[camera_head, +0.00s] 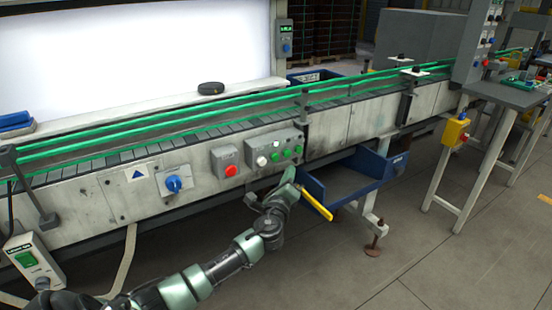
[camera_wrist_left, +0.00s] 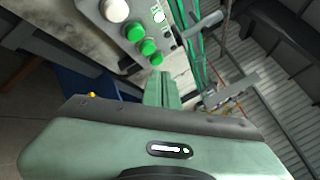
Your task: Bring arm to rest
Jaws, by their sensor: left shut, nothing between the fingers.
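My left arm (camera_head: 225,265) reaches in from the lower left of the head view. Its gripper (camera_head: 289,178) is shut and empty, pointing up just in front of the conveyor's side, below the button box (camera_head: 275,149). In the left wrist view, the shut fingers (camera_wrist_left: 162,90) show beyond the green gripper body, with the green buttons (camera_wrist_left: 142,40) close by at upper left. My right gripper is in neither view.
A blue bin (camera_head: 355,180) hangs under the conveyor (camera_head: 140,190), right of my gripper, with a yellow bar (camera_head: 317,203) by its left edge. A red button box (camera_head: 226,161) and blue knob (camera_head: 174,183) sit on the conveyor's side. Open floor (camera_head: 430,260) lies at lower right.

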